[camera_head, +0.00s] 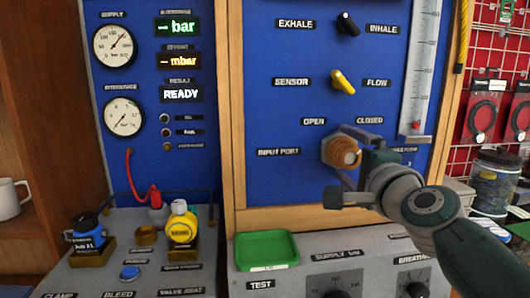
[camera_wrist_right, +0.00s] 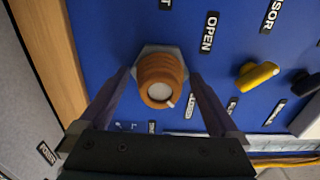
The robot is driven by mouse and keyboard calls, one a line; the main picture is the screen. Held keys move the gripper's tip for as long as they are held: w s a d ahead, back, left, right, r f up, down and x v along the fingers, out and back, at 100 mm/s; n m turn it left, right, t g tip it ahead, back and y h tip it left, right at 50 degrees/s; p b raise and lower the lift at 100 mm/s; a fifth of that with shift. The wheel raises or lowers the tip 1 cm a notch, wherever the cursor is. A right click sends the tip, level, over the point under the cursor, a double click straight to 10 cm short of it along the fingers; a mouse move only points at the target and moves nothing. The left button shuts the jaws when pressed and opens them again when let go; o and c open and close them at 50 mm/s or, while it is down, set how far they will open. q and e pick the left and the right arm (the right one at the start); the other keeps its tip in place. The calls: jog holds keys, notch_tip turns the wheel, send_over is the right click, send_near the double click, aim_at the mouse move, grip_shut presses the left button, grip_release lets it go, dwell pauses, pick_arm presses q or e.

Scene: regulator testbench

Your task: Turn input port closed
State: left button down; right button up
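The input port knob (camera_head: 345,152) is a ribbed orange-brown knob on the blue panel, right of the "INPUT PORT" label (camera_head: 278,153) and below the "OPEN" (camera_head: 313,122) and "CLOSED" (camera_head: 369,120) labels. In the right wrist view the knob (camera_wrist_right: 161,82) has a pale round face with a small white mark at its lower right edge, on the side of the "CLOSED" label (camera_wrist_right: 190,112). My right gripper (camera_wrist_right: 161,75) has one finger on each side of the knob. Narrow gaps seem to show, so it looks open around it; contact is hard to judge. My left gripper is out of view.
A yellow selector knob (camera_head: 342,82) and a black one (camera_head: 348,23) sit above on the panel. A flow tube (camera_head: 415,70) is on the right. Below are a green tray (camera_head: 266,251) and a grey console. The panel has a wooden frame (camera_head: 233,100).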

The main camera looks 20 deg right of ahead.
jog(key=v, duration=1)
jog(key=shift+p, duration=0.3)
